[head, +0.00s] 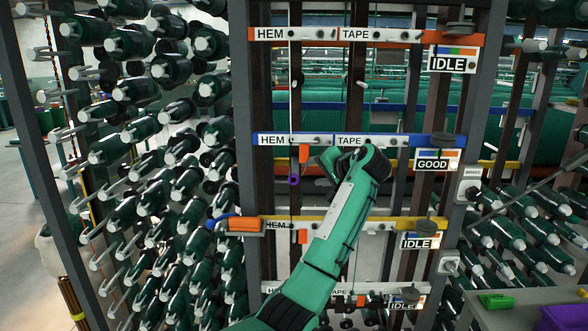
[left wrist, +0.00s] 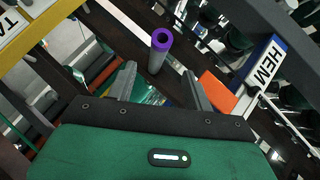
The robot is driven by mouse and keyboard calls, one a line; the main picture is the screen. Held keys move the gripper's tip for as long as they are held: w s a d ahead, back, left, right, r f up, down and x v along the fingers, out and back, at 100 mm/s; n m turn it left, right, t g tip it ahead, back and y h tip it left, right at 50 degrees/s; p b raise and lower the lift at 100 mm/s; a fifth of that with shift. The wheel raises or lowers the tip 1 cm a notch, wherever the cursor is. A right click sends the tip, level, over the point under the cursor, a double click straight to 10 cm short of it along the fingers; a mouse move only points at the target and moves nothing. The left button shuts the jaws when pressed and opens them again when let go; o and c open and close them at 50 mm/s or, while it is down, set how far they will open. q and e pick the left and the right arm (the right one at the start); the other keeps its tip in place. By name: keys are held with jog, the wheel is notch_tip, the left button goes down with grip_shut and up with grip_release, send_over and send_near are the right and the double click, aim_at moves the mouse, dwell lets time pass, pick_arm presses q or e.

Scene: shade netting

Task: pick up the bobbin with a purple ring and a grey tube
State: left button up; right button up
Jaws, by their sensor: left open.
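The bobbin with a purple ring and a grey tube shows in the head view as a small purple ring (head: 293,180), left of my left gripper, below the blue HEM rail. In the left wrist view its purple ring (left wrist: 161,40) is at the upper middle and its grey tube (left wrist: 156,62) runs down from it. My left gripper (left wrist: 157,88) is open and empty, its two grey fingers below the bobbin in the picture. The bobbin lies just past the fingertips, roughly in line with the gap. In the head view the left gripper (head: 328,165) is partly hidden by its own wrist. My right gripper is not in view.
An orange tag (head: 303,153) hangs under the blue rail (head: 320,140), close to the bobbin; orange also shows right of the fingers (left wrist: 217,92). A yellow rail (head: 375,223) and an orange block (head: 244,224) are lower. Racks of green bobbins (head: 170,68) stand at the left.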

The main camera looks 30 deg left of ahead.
pick_arm(q)
jog(key=p+x, duration=0.1)
jog(key=x, duration=0.6)
jog(key=shift+a+f+p, duration=0.2)
jog(key=shift+a+p, duration=0.1)
jog(key=shift+p, duration=0.1)
jog(key=shift+s, duration=0.1)
jog(key=c, duration=1.1)
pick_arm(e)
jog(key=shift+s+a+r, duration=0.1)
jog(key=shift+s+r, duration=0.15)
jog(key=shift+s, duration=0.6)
